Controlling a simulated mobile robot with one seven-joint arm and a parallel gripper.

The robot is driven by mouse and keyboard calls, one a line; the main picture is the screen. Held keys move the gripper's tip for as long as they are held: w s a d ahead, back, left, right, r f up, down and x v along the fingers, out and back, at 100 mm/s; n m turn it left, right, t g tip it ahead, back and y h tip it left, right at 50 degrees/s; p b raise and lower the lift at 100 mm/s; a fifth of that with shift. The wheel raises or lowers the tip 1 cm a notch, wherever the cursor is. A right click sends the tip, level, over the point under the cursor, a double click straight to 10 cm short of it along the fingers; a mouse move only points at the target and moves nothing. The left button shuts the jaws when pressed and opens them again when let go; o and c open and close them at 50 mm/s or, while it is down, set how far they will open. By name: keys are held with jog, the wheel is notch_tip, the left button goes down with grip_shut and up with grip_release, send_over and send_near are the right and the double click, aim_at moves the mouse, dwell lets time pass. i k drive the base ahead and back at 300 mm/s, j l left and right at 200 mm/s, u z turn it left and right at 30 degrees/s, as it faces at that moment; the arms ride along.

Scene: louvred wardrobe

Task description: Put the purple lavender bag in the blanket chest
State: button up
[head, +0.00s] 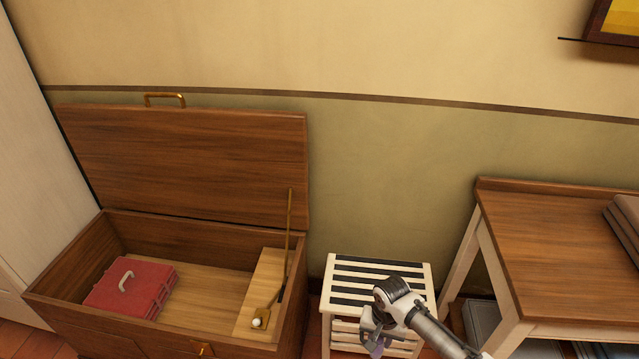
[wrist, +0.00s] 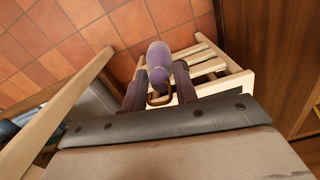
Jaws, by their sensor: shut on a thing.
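The purple lavender bag (wrist: 158,58) is between the two fingers of my gripper (wrist: 158,88), which is shut on it. A brown loop shows at the near end of the bag in the wrist view. In the head view my gripper (head: 373,335) hangs over the front part of a slatted stool, and a bit of the purple bag (head: 377,348) shows below it. The blanket chest (head: 180,235) stands to the left of the stool with its lid (head: 185,155) raised against the wall. The arm hides part of the stool.
A red case (head: 130,288) with a pale handle lies inside the chest at left. A pale wooden ledge (head: 262,285) and a brass lid stay (head: 289,240) are at its right end. The slatted stool (head: 375,270) stands between the chest and a wooden table (head: 560,245). The chest's middle floor is clear.

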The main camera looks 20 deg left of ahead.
aim_at(205, 322)
jog(key=j+u, duration=0.15)
jog(key=j, duration=1.05)
jog(key=j+u, duration=0.15)
jog(key=j, duration=1.1)
jog(key=i+j, duration=0.1)
jog(key=i, duration=0.45)
